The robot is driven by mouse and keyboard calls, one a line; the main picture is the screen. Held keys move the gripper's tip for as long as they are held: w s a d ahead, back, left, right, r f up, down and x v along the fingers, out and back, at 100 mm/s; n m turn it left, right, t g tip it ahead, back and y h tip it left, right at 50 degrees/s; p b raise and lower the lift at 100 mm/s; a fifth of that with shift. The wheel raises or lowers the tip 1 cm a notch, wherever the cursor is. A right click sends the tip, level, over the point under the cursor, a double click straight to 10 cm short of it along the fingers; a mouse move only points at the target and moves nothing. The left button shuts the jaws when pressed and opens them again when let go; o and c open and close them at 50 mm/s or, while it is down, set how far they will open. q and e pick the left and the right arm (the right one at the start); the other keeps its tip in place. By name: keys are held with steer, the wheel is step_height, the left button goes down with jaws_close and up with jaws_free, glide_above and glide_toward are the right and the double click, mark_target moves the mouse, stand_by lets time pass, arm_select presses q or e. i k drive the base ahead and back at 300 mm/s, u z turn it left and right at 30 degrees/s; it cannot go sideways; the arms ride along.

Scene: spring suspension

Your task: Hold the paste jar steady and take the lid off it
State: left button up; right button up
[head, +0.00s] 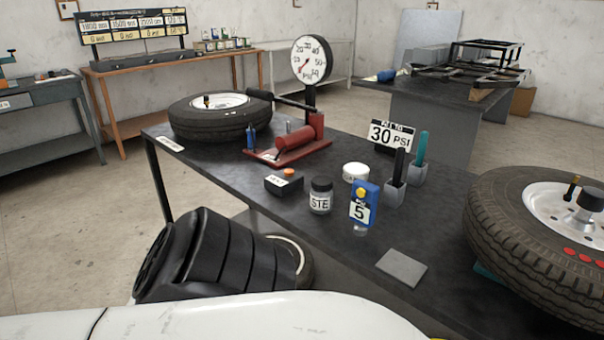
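The paste jar (320,203) is a small grey jar with a label reading "STE". It stands upright on the dark workbench, left of the blue box marked 5. A dark lid (321,184) sits on top of the jar. Neither of my grippers shows in the head view, so I cannot see where they are relative to the jar.
Close to the jar are a black box with an orange button (284,183), a white round tub (355,172) and the blue box (364,204). A grey square plate (401,268) lies near the front edge.

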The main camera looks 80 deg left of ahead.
mark_target(321, 202)
steer(key=u, duration=2.25)
